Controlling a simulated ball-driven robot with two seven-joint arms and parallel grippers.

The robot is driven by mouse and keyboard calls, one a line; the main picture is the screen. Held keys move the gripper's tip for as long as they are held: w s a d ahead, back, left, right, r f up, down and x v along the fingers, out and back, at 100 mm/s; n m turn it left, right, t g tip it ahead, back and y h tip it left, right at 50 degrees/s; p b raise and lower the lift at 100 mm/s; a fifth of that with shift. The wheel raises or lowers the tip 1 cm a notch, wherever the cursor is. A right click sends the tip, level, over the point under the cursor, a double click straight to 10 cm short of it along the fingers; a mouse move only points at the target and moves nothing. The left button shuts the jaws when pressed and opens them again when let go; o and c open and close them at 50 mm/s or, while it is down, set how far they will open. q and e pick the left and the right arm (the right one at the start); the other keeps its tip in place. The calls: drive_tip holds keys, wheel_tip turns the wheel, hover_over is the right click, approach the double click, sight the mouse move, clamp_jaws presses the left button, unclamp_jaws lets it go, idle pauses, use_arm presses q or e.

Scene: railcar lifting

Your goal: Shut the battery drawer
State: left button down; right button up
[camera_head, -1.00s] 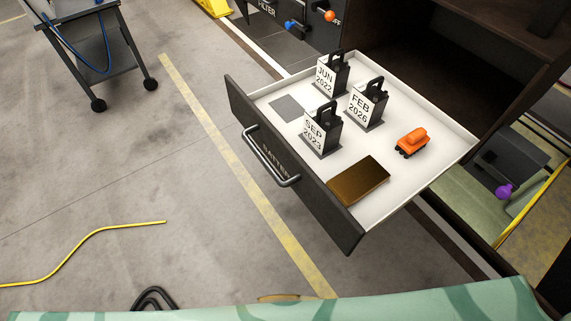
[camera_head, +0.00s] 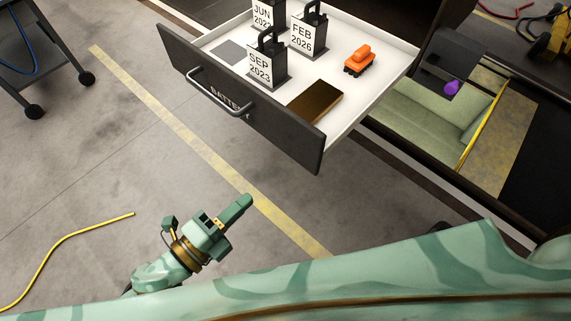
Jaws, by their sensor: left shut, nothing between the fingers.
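The battery drawer (camera_head: 292,140) is pulled well out of its dark cabinet, with a dark front panel, a bar handle (camera_head: 219,98) and a white inside. In it stand several dated black batteries, among them one marked SEP 2023 (camera_head: 262,68) and one marked FEB 2026 (camera_head: 301,38). A brown block (camera_head: 316,101) and a small orange toy vehicle (camera_head: 359,60) also lie in the drawer. My left gripper (camera_head: 243,203) is shut and empty, below and in front of the drawer front, apart from it. My right gripper is not in view.
A dark wheeled cart (camera_head: 35,70) stands at the upper left. A yellow cable (camera_head: 70,233) lies on the floor at left. Right of the drawer is an open green bay with a purple object (camera_head: 452,87). The floor before the drawer is clear.

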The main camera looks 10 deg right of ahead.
sight(298, 150)
use_arm(q)
drive_tip(key=p+x, duration=0.2)
drive_tip(key=x, duration=1.2)
drive_tip(key=shift+w+a+f, duration=0.1)
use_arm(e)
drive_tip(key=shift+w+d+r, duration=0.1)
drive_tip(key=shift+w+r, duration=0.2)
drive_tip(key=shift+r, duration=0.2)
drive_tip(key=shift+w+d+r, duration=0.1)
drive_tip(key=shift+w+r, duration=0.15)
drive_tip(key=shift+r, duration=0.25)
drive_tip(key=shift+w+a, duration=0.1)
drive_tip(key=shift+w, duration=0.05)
